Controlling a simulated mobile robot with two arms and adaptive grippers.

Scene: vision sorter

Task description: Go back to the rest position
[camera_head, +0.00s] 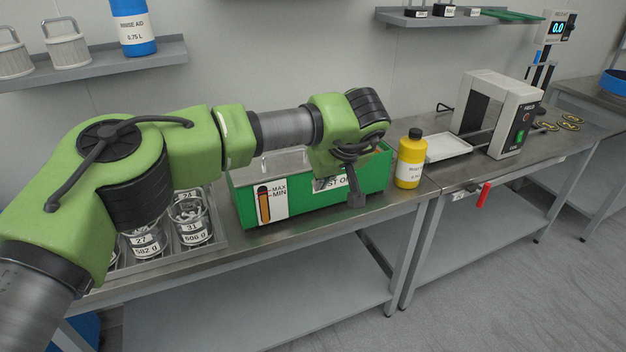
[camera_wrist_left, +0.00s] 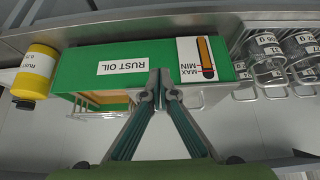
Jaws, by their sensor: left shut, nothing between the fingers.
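My left arm reaches in from the left across the bench in the head view. My left gripper (camera_head: 355,196) points down in front of the green rust oil tank (camera_head: 262,207). In the left wrist view its two fingers (camera_wrist_left: 160,82) meet at the tips, shut and empty, in front of the tank's labelled face (camera_wrist_left: 90,65). I cannot tell whether the fingertips touch the tank. Part of the tank is hidden behind my wrist in the head view. My right gripper is not in view.
A yellow bottle (camera_head: 409,160) stands right of the tank. Jars with labels (camera_head: 190,222) sit in a tray at the left. A white frame-shaped machine (camera_head: 505,115) and a white tray (camera_head: 446,147) are farther right. Shelves hang on the wall.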

